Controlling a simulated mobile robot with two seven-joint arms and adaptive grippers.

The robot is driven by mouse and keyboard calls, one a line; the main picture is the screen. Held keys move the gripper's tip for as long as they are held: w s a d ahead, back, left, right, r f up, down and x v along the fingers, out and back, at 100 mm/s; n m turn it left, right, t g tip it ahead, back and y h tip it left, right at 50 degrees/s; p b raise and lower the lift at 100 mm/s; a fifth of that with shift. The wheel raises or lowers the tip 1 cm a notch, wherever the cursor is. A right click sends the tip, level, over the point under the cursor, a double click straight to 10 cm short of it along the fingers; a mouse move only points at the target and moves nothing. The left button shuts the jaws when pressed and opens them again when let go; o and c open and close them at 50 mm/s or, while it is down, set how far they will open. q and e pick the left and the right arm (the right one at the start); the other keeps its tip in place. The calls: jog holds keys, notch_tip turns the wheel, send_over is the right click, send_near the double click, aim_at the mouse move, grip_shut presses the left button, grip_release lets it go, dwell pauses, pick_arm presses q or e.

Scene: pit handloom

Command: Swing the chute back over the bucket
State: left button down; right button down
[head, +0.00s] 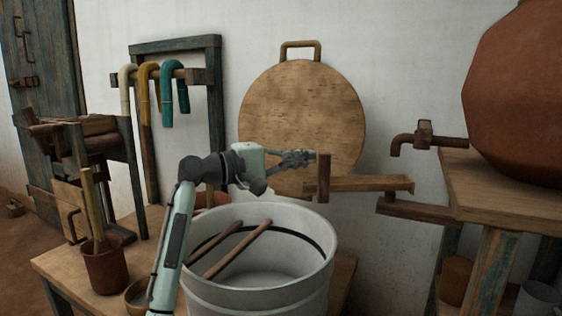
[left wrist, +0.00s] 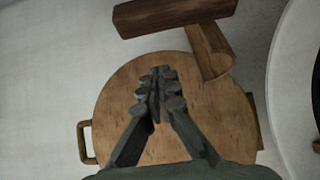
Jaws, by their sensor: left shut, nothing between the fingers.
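The chute (head: 365,184) is a wooden trough, lying across the front of the round wooden lid and reaching right toward the tap. A dark upright wooden piece (head: 324,178) stands at its left end. The grey-white bucket (head: 255,291) stands at front centre, left of and nearer than most of the chute. My left gripper (head: 308,158) is shut and empty, just left of the upright piece; I cannot tell whether they touch. In the left wrist view its fingers (left wrist: 157,88) are together, with the chute (left wrist: 208,48) beyond them. My right gripper is out of view.
Two brown sticks (head: 237,249) lie across the bucket. The round lid (head: 290,105) leans on the wall. A tap (head: 412,142) and a big clay pot (head: 520,95) are at right. A brown cup (head: 106,268) stands at left on the low table (head: 65,268).

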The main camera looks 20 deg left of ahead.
aim_at(309, 185)
pick_arm(q)
jog(key=shift+s+d, duration=1.25)
jog(key=shift+s, duration=0.25)
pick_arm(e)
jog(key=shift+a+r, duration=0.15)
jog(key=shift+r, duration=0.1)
